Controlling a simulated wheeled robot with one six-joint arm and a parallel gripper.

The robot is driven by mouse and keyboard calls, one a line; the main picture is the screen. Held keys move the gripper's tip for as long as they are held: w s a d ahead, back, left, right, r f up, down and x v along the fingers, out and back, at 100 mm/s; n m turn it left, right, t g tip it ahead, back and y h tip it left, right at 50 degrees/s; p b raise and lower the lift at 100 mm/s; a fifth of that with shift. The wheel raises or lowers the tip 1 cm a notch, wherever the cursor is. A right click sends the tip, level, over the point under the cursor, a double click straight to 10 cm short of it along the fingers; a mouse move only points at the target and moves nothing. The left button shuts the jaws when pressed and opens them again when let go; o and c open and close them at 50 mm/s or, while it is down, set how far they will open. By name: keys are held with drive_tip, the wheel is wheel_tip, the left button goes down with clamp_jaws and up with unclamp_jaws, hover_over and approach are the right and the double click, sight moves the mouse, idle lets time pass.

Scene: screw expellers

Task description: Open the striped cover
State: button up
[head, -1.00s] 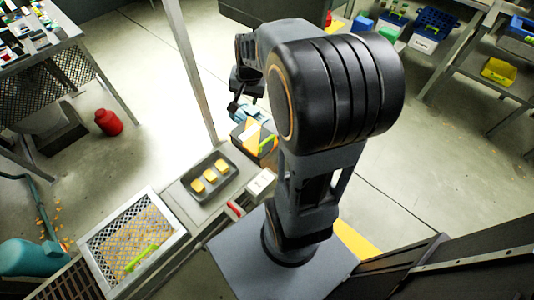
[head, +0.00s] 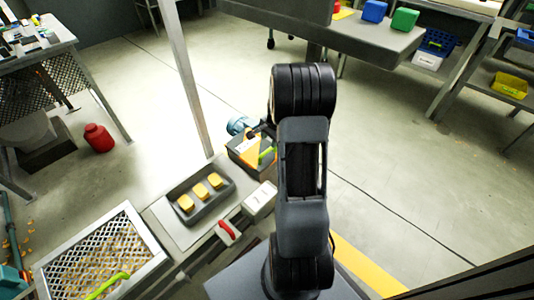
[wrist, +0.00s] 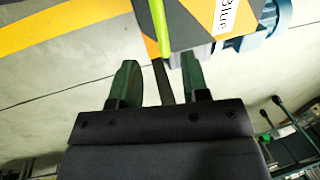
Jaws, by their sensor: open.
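The striped cover (head: 247,153) is a grey and orange top on a dark machine box, partly hidden behind my arm in the head view. In the wrist view, the cover (wrist: 190,18) fills the top middle, with a light green handle (wrist: 160,30) along it and a white label reading "Blue". My gripper (wrist: 158,70) is open, its two dark green fingers apart and pointing at the cover's near edge. The handle's end lies close to the gap between the fingertips; I cannot tell whether they touch. Nothing is held.
A teal motor (head: 238,125) sits behind the box. A dark tray (head: 200,196) with yellow blocks, a red-handled switch (head: 228,231) and a mesh-covered bin (head: 105,262) stand to the left. A grey post (head: 188,80) rises behind them. Open floor lies to the right.

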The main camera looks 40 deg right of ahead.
sight(267, 151)
drive_tip(key=f, duration=0.2)
drive_tip(key=w+f+b, duration=0.1)
drive_tip(key=f, duration=0.2)
drive_tip(key=f+b, duration=0.1)
drive_tip(key=f, duration=0.1)
drive_tip(key=shift+w+a+f, duration=0.15)
drive_tip(key=shift+w+f, duration=0.1)
drive_tip(key=shift+f, duration=0.05)
clamp_jaws()
